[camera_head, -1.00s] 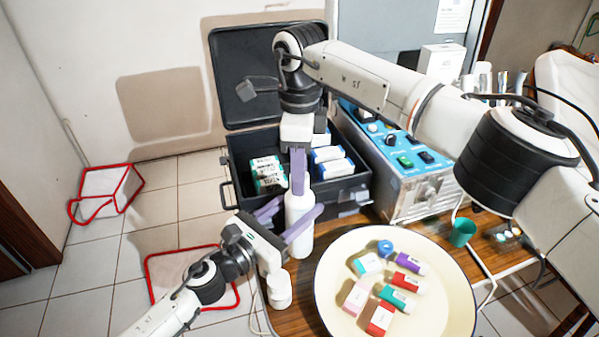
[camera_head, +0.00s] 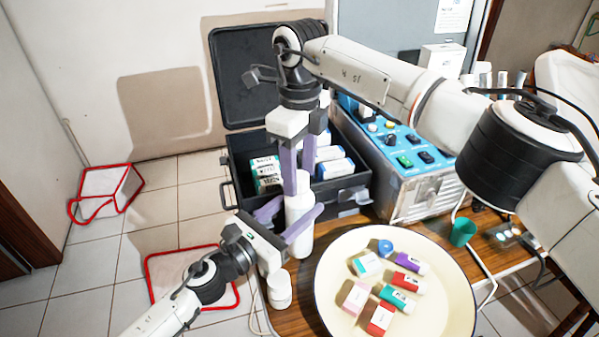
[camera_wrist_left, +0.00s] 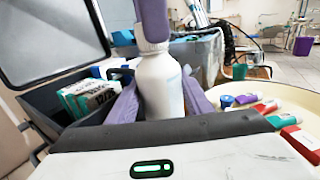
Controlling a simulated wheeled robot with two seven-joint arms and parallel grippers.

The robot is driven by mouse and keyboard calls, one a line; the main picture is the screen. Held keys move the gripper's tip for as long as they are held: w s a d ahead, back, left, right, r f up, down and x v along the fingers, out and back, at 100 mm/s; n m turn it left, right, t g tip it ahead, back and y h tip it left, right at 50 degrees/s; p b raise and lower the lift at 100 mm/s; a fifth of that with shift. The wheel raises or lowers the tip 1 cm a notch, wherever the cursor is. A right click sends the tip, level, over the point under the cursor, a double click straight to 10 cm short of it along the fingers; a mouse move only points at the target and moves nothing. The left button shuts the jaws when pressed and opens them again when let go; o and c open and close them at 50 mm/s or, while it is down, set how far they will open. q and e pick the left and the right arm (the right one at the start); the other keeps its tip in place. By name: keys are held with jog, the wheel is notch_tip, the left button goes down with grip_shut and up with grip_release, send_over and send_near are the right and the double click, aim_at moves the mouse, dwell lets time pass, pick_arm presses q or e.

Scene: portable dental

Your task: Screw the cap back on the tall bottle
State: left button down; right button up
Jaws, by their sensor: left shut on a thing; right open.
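The tall white bottle (camera_head: 299,226) stands upright at the left edge of the wooden table, and it also shows in the left wrist view (camera_wrist_left: 160,88). My left gripper (camera_head: 287,222) is shut on the bottle's body, with a purple finger on either side. My right gripper (camera_head: 298,178) is open and points down at the bottle's top, its purple fingers beside the white top. In the left wrist view one right finger covers the top. I cannot tell a separate cap from the white bottle top.
A round cream tray (camera_head: 345,310) with several small coloured boxes and a blue ring-shaped piece (camera_head: 385,246) lies to the right. A small white jar (camera_head: 279,290) stands in front of the bottle. An open black case (camera_head: 235,170) and a blue-topped control box (camera_head: 425,185) are behind.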

notch_tip(320, 180, up, 4)
jog(key=shift+f, duration=0.1)
jog(key=shift+c, duration=0.4)
notch_tip(320, 180, up, 4)
jog(key=shift+f+n, duration=0.2)
jog(key=shift+n, duration=0.1)
jog(key=shift+f, duration=0.15)
jog(key=shift+f, duration=3.9)
